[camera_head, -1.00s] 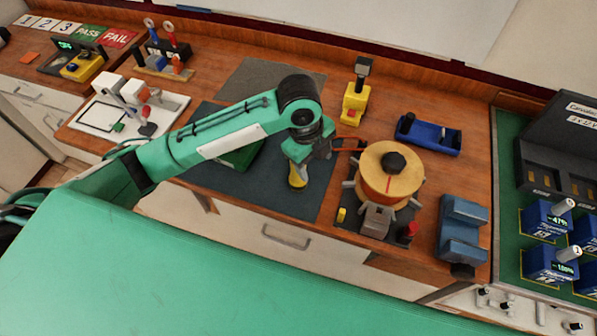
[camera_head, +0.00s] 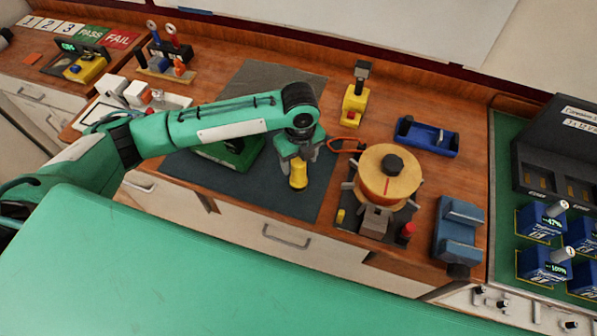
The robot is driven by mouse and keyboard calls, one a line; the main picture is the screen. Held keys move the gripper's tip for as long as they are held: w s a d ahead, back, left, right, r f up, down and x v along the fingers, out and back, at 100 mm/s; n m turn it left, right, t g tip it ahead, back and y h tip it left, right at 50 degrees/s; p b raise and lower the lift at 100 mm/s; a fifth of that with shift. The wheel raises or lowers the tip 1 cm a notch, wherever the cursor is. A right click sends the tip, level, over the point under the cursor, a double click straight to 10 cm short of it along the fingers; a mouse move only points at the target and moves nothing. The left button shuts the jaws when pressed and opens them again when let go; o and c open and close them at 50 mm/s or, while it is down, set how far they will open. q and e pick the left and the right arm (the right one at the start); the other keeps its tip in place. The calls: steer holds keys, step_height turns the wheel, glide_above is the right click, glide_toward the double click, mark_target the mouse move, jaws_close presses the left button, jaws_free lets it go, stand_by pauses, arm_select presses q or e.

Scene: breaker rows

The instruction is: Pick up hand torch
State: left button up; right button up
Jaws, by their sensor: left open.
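A short yellow cylinder with a dark base, seemingly the hand torch (camera_head: 298,176), stands upright on the dark mat (camera_head: 260,195). My left gripper (camera_head: 298,162) points down over it, with a finger on either side of its upper part. The jaws are open; whether they touch it cannot be told. The gripper hides its top. My right gripper is not in view.
A wooden spool (camera_head: 388,178) with an orange cable stands close to the right. A green box (camera_head: 232,152) lies under my left forearm. A yellow device (camera_head: 355,100), blue tray (camera_head: 427,137) and blue vise-like block (camera_head: 459,230) stand farther right.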

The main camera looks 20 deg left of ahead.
arm_select(q)
steer(key=shift+s+f+p, duration=0.1)
steer(key=shift+f+p, duration=0.3)
steer(key=shift+f, duration=0.1)
step_height(320, 180, down, 4)
steer(key=shift+a+r+p, duration=0.1)
steer(key=shift+r+p, duration=0.15)
steer(key=shift+p, duration=0.65)
steer(key=shift+f, duration=0.55)
steer(key=c, duration=1.2)
steer(key=shift+r, duration=0.15)
